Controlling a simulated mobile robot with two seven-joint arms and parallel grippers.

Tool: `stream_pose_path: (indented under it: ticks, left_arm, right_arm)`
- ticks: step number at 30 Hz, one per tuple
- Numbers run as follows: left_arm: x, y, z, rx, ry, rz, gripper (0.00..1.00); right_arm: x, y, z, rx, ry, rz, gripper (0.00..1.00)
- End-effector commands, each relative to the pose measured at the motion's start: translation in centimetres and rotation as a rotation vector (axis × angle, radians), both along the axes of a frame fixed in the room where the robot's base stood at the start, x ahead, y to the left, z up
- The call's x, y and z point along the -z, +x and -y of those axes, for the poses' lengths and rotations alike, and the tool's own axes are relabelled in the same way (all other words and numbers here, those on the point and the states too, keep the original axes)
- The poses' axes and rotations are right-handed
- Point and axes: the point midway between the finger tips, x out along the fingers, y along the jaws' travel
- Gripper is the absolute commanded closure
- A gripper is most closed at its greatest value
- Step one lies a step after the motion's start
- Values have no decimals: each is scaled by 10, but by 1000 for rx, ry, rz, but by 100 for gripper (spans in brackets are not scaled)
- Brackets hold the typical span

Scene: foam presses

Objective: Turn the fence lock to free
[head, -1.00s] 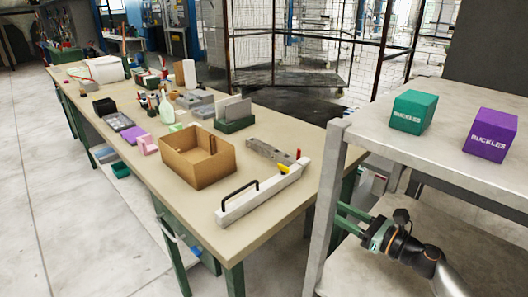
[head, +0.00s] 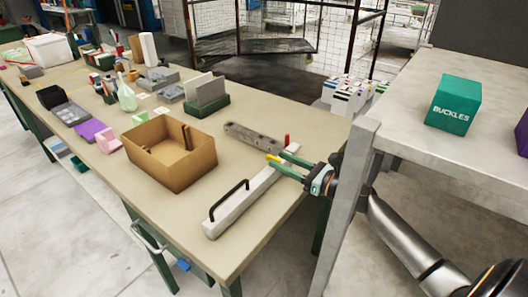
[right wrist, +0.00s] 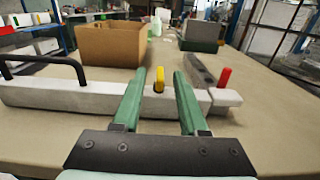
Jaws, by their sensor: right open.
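The fence is a long pale bar (head: 240,203) with a black handle (head: 229,198), lying near the table's right edge. A small yellow lever (head: 272,158) and a red lever (head: 287,140) stand near its far end. I cannot tell which is the fence lock. My right gripper (head: 277,157) is open, its green fingers reaching over the bar's far end. In the right wrist view, the yellow lever (right wrist: 158,79) shows between the open fingers (right wrist: 166,78), and the red lever (right wrist: 224,78) stands outside them, to the right. Contact with the yellow lever cannot be told. My left gripper is out of view.
A cardboard box (head: 153,170) stands left of the bar, and a grey slotted block (head: 253,138) lies behind it. A grey shelf (head: 400,122) with a teal box (head: 453,104) stands close to my right arm. Bare table (head: 250,240) lies in front of the bar.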

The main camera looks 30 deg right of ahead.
Motion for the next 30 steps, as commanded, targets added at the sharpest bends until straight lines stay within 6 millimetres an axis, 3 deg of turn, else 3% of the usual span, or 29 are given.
stream_pose_path:
  ticks: [6,12,25,30]
  left_arm:
    - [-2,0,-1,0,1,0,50]
    - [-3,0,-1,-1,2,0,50]
    - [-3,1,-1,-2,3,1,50]
    - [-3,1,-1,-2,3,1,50]
  right_arm:
    - [-2,33,-13,0,0,2,57]
    - [0,52,-21,2,0,1,57]
    - [0,58,-24,1,-1,-1,57]
    - [0,58,-24,1,-1,-1,77]
